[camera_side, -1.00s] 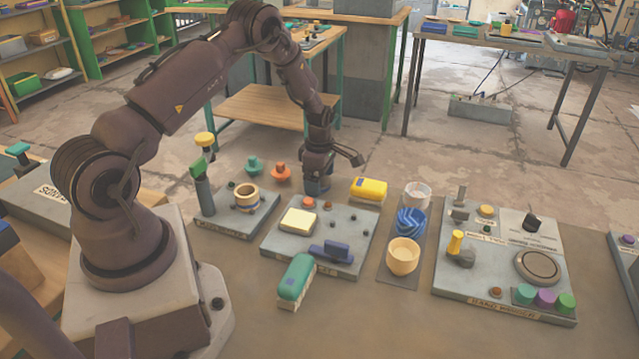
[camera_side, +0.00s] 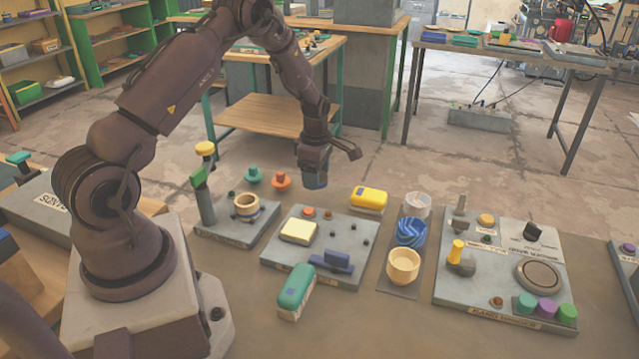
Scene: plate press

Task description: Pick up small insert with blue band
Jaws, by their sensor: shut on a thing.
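My gripper (camera_side: 315,172) hangs pointing down, above the back edge of the middle grey plate (camera_side: 352,272). It is shut on a small piece with blue on it, the insert (camera_side: 315,182), of which only a blue lower part shows below the jaws. The jaws hide the rest of it. The insert appears clear of the plate and the things around it.
The plate carries a pale yellow block (camera_side: 299,232) and a dark blue piece (camera_side: 330,262). A yellow box (camera_side: 369,198) stands close on the right, and orange (camera_side: 281,180) and teal (camera_side: 253,176) knobs on the left. Cups (camera_side: 403,266) stand further right.

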